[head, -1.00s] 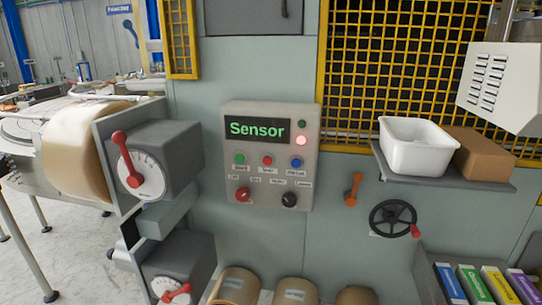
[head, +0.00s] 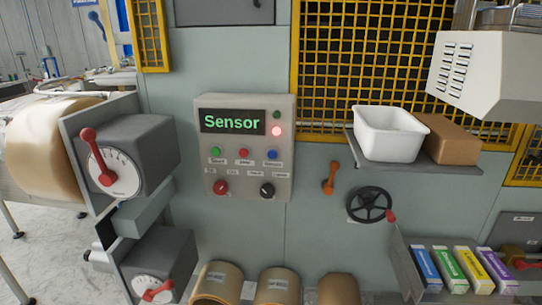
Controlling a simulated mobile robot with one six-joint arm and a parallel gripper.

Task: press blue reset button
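The blue button (head: 272,155) is the right one of three in a row on a grey control panel (head: 236,183) on the machine wall. A green button (head: 215,152) and a red button (head: 243,153) sit to its left. The label under the blue button is too small to read surely. The panel's display (head: 232,121) reads "Sensor" in green. A lit red lamp (head: 277,131) is to its right, under a dark green lamp (head: 276,115). My gripper is not in view.
A red-lever dial box (head: 147,148) juts out left of the panel. Right of it are an orange lever (head: 330,178), a black handwheel (head: 368,205) and a shelf (head: 440,172) with a white bin (head: 389,134) and a brown box (head: 447,139). Tape rolls (head: 277,287) lie below.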

